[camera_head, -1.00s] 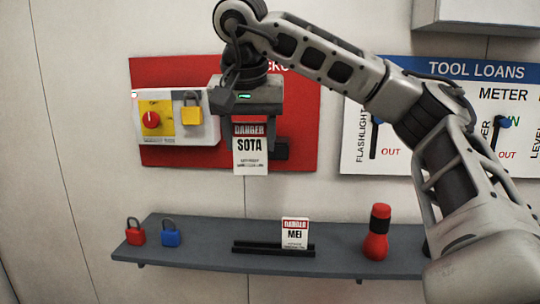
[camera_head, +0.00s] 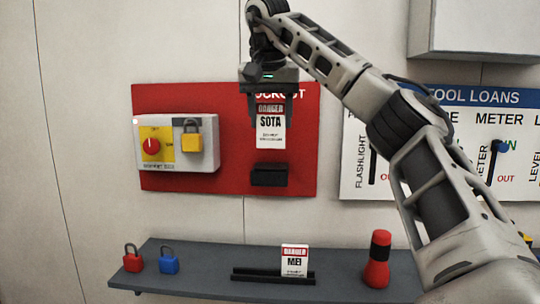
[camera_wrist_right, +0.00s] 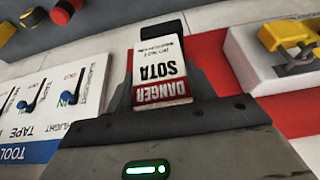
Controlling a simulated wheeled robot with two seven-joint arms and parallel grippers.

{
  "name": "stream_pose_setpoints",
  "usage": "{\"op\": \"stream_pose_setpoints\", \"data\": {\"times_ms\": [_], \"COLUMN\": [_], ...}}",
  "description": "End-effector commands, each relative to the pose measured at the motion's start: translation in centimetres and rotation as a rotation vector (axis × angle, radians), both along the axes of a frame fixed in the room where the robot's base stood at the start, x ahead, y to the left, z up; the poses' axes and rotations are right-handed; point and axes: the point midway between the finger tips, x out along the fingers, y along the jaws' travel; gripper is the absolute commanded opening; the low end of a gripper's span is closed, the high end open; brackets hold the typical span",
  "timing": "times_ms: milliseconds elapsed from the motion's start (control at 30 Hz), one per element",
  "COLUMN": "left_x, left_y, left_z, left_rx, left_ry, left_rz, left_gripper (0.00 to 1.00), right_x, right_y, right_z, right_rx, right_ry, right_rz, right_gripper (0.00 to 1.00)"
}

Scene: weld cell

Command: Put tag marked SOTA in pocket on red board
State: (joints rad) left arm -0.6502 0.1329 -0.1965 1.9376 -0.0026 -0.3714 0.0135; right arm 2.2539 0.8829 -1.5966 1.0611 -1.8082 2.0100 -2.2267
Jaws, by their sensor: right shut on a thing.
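The SOTA tag (camera_head: 270,127) is a white card with a red DANGER band. My right gripper (camera_head: 270,108) is shut on its top end, and the tag hangs upright in front of the red board (camera_head: 235,110). In the right wrist view the tag (camera_wrist_right: 161,75) shows upside down between the fingers of my right gripper (camera_wrist_right: 163,88). The black pocket (camera_head: 269,175) is on the lower right of the red board. The tag's lower edge is above the pocket, with a gap between them in the head view. My left gripper is not in view.
A grey switch box (camera_head: 205,160) with a red knob and yellow padlock (camera_head: 192,141) is left of the pocket. Below, a shelf (camera_head: 205,268) holds red and blue padlocks, the MEI tag (camera_head: 294,261) in a black rack and a red flashlight (camera_head: 377,262). The tool board (camera_head: 440,100) is right.

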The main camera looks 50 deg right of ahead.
Motion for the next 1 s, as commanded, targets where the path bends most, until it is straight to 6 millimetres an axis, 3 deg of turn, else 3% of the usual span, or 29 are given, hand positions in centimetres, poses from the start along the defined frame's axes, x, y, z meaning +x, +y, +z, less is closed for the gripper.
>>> {"op": "stream_pose_setpoints", "data": {"times_ms": [100, 333, 567, 733, 1000], "left_x": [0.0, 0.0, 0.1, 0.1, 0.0], "left_y": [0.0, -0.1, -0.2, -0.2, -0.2], "left_z": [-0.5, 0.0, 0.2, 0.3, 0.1], "left_rx": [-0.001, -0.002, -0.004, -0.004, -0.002], "left_ry": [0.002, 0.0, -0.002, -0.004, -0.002], "left_rz": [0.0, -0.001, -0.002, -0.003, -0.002], "left_gripper": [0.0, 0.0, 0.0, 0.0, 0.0], "right_x": [1.3, 2.9, 3.6, 3.7, 3.7], "right_y": [-1.1, -2.8, -3.6, -3.8, -3.7], "right_z": [-2.2, -4.7, -6.0, -8.5, -9.1], "right_rx": [0.004, 0.0, 0.0, -0.001, 0.0], "right_ry": [0.006, 0.003, 0.003, 0.004, -0.001], "right_rz": [0.001, 0.0, -0.002, -0.002, -0.002], "right_gripper": [0.32, 0.32, 0.32, 0.32, 0.32]}}
